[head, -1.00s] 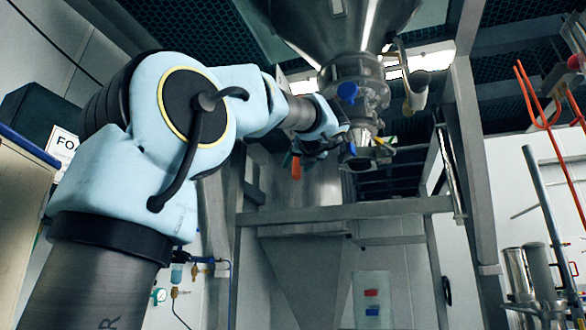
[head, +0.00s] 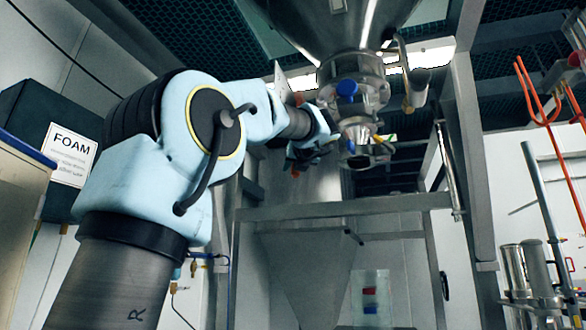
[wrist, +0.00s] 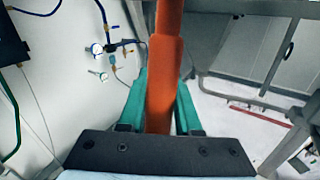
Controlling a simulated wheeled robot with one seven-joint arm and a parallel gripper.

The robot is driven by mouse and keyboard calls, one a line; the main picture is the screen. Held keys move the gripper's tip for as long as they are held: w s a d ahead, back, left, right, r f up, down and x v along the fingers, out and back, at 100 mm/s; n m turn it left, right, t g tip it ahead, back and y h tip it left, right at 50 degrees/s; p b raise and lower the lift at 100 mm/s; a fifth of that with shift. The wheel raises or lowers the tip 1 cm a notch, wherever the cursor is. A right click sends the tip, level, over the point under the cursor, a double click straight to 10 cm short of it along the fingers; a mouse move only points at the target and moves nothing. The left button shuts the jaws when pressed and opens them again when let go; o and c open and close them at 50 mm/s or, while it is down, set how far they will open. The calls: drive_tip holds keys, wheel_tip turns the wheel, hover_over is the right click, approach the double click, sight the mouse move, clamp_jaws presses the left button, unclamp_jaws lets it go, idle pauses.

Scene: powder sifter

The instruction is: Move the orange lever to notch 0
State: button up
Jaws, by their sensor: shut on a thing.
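The orange lever (wrist: 165,60) runs up through the middle of the wrist view as a thick orange bar. My gripper (wrist: 160,100) has its two green fingers on either side of the lever and is shut on it. In the head view my gripper (head: 306,155) is at the left side of the valve assembly (head: 355,110) under the steel hopper. Most of the lever is hidden there behind my wrist and gripper. The notch marks cannot be read in either view.
A steel frame beam (head: 340,207) crosses below the gripper, with a lower funnel (head: 310,270) under it. A blue knob (head: 347,88) is on the valve. Gauges and hoses (wrist: 100,50) are on the wall at the left in the wrist view.

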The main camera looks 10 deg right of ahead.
clamp_jaws()
idle(0.8)
